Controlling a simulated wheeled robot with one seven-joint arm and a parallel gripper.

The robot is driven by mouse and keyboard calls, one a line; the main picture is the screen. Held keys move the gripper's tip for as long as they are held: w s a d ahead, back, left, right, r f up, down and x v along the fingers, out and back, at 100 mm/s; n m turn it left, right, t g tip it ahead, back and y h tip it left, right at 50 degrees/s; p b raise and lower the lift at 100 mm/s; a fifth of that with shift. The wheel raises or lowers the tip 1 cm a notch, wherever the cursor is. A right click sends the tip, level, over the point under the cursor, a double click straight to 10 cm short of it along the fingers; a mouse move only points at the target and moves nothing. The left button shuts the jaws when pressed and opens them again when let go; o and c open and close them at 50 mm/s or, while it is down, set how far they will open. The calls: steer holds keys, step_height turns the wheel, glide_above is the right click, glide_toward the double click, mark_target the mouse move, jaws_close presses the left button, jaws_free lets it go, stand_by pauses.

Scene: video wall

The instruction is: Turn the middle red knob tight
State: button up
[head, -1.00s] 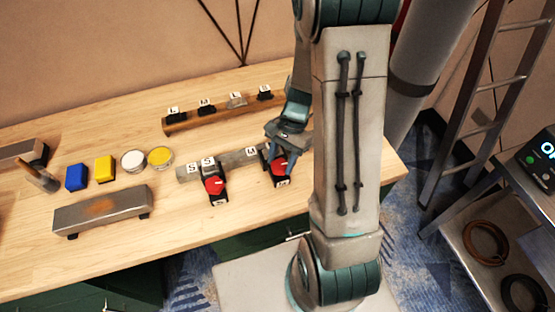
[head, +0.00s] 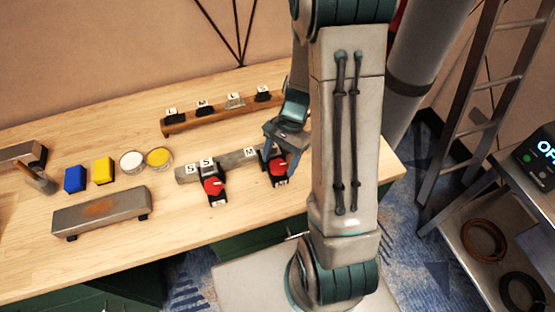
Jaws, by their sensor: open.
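Two red knobs show on dark mounts along a metal rail (head: 232,160) on the wooden bench. The left red knob (head: 212,187) is in full view. The other red knob (head: 278,168), further right, is partly covered by my gripper; any further knob to its right is hidden behind my arm. My gripper (head: 280,154) is open, its fingers pointing down at this right-hand visible knob. I cannot tell whether the fingers touch it.
Behind stands a wooden rail (head: 185,127) with several labelled clips. Left are a blue block (head: 75,179), a yellow block (head: 104,171), two round tins (head: 132,162) and a rusty metal bar (head: 100,212). A ladder (head: 480,110) and a cart (head: 470,195) stand right.

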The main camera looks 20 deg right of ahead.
steer(key=p+v, duration=0.5)
steer(key=v, duration=0.2)
steer(key=shift+r+p, duration=0.3)
steer(key=shift+r, duration=0.05)
stand_by(0.4)
